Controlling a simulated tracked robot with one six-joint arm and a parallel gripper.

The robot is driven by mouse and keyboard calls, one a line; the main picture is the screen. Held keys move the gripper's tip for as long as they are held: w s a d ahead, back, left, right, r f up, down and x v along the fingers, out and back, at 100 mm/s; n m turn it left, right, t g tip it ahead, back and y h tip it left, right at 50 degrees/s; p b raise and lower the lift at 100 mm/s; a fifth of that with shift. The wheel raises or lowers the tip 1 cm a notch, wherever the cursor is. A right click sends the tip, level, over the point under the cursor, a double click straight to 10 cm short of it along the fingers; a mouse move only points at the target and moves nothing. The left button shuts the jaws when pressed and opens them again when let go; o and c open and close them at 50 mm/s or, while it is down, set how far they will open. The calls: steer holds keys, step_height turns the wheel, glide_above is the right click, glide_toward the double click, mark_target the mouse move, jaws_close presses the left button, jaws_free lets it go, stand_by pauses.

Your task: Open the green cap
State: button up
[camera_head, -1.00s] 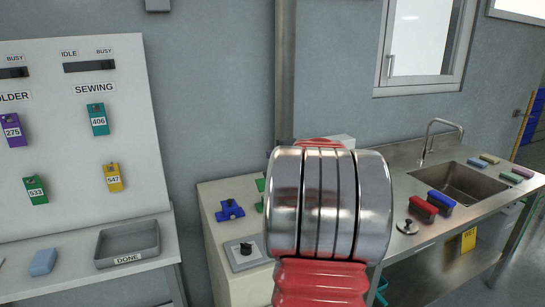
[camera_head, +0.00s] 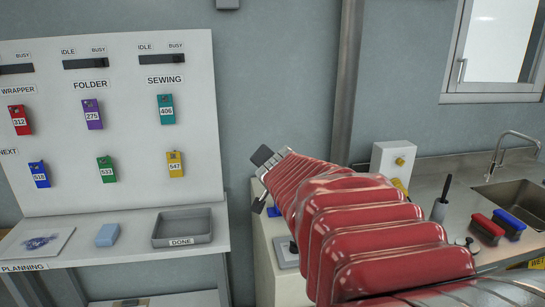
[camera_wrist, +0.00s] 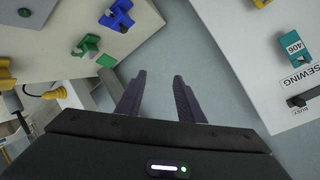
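The green cap (camera_wrist: 87,46) shows in the wrist view, on the pale top of a cabinet (camera_wrist: 130,38), between a blue one (camera_wrist: 118,14) and a yellow one at the left edge. It looks closed, but I cannot be sure. In the head view my arm hides it. My gripper (camera_wrist: 159,76) is open and empty, its two dark fingers apart with only wall behind the gap. The green cap lies to the left of the fingers in the wrist view, apart from them. In the head view my gripper (camera_head: 261,180) is above the cabinet's left side.
A tag board (camera_head: 130,120) stands at the left, with a grey DONE tray (camera_head: 182,228) and a blue block (camera_head: 107,235) on the shelf below. A sink counter (camera_head: 462,213) is at the right.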

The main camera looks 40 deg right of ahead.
steer(key=s+a+f+n+g+y, duration=0.1)
steer(key=s+a+f+n, duration=0.3)
steer(key=a, duration=0.7)
steer(key=s+a+f+n+g+y, duration=0.2)
steer(key=s+a+f+n+y, duration=0.2)
steer(key=s+a, duration=0.5)
steer(key=s+a+f+n+g+y, duration=0.2)
steer(key=s+a+f+n, duration=0.3)
steer(key=a, duration=0.8)
steer(key=s+n+y, duration=0.1)
steer(key=n, duration=0.2)
steer(key=shift+s, duration=0.3)
